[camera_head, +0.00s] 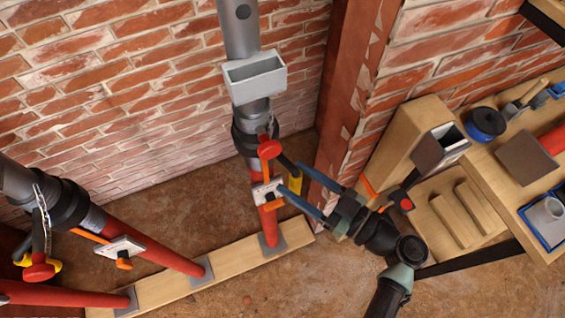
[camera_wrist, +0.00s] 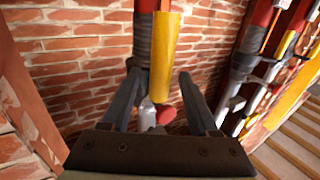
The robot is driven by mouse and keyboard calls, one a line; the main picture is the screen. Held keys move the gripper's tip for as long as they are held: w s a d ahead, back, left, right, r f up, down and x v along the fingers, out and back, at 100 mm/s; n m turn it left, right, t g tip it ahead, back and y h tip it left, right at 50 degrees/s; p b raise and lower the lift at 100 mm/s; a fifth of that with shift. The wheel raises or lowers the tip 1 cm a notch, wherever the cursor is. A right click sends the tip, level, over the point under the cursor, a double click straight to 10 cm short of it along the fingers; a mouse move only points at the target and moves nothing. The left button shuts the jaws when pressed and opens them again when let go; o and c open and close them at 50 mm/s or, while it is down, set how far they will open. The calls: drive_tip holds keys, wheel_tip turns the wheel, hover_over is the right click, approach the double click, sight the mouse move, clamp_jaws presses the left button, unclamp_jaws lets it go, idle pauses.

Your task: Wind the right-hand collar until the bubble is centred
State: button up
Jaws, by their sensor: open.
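The right-hand prop has a red lower tube (camera_head: 268,222) and a grey upper tube (camera_head: 240,35). Its dark collar (camera_head: 246,138) sits at the joint, with a red knob (camera_head: 270,149) and a dark handle ending in a yellow grip (camera_head: 296,194). My gripper (camera_head: 289,176) is open, reaching in from the right, its fingers either side of the yellow grip. In the wrist view the yellow grip (camera_wrist: 164,58) shows between the fingertips (camera_wrist: 158,72), with no clear contact. A white plate with orange parts (camera_head: 262,192) is on the red tube. I cannot make out a bubble.
Other red props (camera_head: 150,248) stand at left on a timber sole plate (camera_head: 235,265). A pale open box (camera_head: 255,76) is on the upper tube. A brick wall and a reddish post (camera_head: 345,90) stand close behind. A wooden bench (camera_head: 480,160) with tools is at right.

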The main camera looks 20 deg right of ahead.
drive_tip(key=shift+p+x, duration=0.4)
drive_tip(key=shift+x, duration=1.65)
clamp_jaws()
